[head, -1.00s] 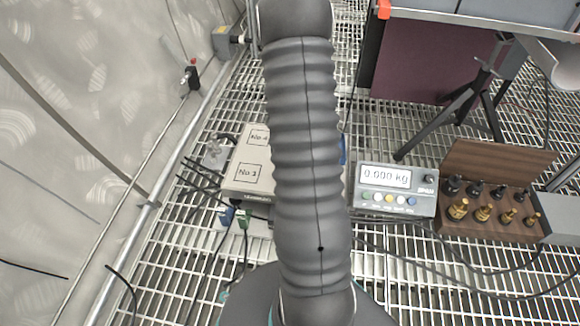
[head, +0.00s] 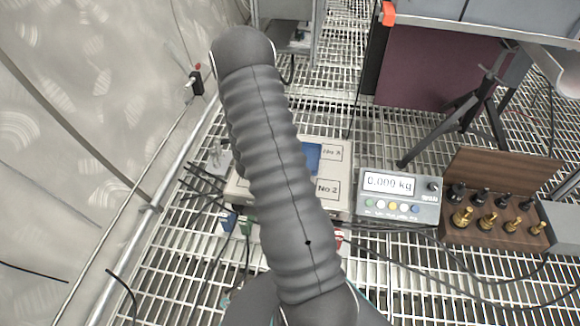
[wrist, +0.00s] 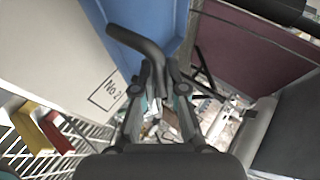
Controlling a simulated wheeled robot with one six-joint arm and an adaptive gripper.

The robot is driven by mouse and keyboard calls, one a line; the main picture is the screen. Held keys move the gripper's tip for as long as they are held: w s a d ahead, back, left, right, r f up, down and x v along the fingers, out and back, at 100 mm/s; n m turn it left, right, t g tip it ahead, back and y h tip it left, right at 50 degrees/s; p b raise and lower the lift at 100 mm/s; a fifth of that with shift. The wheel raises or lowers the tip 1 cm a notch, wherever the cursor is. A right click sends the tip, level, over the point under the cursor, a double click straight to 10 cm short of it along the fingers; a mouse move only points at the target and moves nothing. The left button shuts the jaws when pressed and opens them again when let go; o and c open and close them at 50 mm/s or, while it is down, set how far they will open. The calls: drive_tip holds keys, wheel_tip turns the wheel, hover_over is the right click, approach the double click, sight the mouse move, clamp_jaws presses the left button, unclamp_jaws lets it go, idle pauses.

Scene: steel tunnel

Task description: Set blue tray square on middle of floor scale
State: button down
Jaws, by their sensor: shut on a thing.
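The floor scale (head: 333,206) stands on the grating, its pale plate partly hidden behind my arm. Its corner labels No 3 and No 2 show; the plate also shows in the wrist view (wrist: 50,45). The blue tray shows as a small blue patch (head: 313,157) over the plate beside my arm, and as a blue face (wrist: 148,18) in the wrist view. A dark bent handle (wrist: 138,42) crosses in front of it. My gripper (wrist: 166,72) is shut on this handle. My arm hides most of the tray, so I cannot tell its squareness or contact.
The scale's display box (head: 398,196) reads 0.000 kg right of the plate. A wooden weight box (head: 493,232) holds brass and black weights farther right. A tripod (head: 462,105) and maroon panel (head: 425,60) stand behind. Cables cross the grating; the tunnel wall is left.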

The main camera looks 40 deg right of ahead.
drive_tip(key=shift+w+f+b, duration=0.1)
drive_tip(key=shift+f+b, duration=0.25)
drive_tip(key=shift+f, duration=1.7)
drive_tip(key=c, duration=1.2)
unclamp_jaws()
drive_tip(key=shift+a+r, duration=0.1)
drive_tip(key=shift+a, duration=0.05)
